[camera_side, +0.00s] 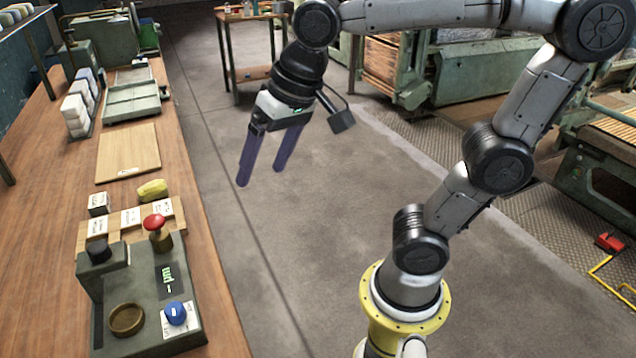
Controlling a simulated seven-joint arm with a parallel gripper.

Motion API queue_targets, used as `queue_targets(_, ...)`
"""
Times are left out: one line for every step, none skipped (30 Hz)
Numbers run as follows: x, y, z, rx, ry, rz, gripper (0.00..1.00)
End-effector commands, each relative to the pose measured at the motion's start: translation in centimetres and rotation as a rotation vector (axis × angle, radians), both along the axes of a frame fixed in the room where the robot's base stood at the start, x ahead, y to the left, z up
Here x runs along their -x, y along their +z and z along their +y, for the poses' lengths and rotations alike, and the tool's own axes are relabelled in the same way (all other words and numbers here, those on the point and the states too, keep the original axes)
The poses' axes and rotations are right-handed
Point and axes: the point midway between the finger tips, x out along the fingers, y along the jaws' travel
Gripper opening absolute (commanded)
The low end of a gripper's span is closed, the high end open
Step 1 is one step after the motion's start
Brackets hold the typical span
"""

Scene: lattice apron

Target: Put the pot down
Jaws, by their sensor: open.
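My gripper (262,173) hangs over the floor, to the right of the wooden bench. Its two dark purple fingers are spread apart, with nothing between them. I cannot make out anything that is clearly a pot. A round brass cup or recess (127,319) sits on top of the green device at the front of the bench; I cannot tell if it is a loose vessel. My gripper is well away from it, behind it and to the right.
The bench (45,235) carries the green device (175,272) with a red knob (154,222) and blue dial (176,313), a yellow item (152,189), a wooden board (128,153), white blocks (75,115) and a green tray (132,104). Bare board and bench wood show free room.

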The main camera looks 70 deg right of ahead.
Motion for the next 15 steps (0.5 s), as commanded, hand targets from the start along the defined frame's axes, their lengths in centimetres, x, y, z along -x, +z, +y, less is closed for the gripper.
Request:
queue_targets(1.9,-0.7,-1.2,0.033,0.052,-0.030,0.81)
queue_targets(2.9,-1.2,-1.8,0.056,0.087,-0.044,0.81)
queue_targets(3.9,-1.8,-2.4,0.085,0.131,-0.062,0.81)
queue_targets(4.7,-2.3,-2.8,0.105,0.161,-0.072,0.81)
queue_targets(5.4,-2.7,-3.1,0.125,0.190,-0.083,0.81)
queue_targets(6.2,-3.3,-3.4,0.148,0.223,-0.096,0.81)
queue_targets(6.7,-3.7,-3.6,0.164,0.246,-0.102,0.81)
queue_targets(7.1,-4.0,-3.8,0.178,0.265,-0.107,0.81)
queue_targets(7.5,-4.4,-4.0,0.193,0.285,-0.115,0.81)
queue_targets(7.8,-4.6,-4.1,0.203,0.298,-0.117,0.81)
queue_targets(8.0,-4.8,-4.1,0.210,0.307,-0.121,0.81)
queue_targets(8.1,-4.9,-4.2,0.217,0.317,-0.123,0.81)
queue_targets(8.2,-5.0,-4.3,0.220,0.321,-0.124,0.81)
queue_targets(8.3,-5.1,-4.3,0.222,0.325,-0.123,0.81)
queue_targets(8.3,-5.1,-4.3,0.223,0.328,-0.124,0.81)
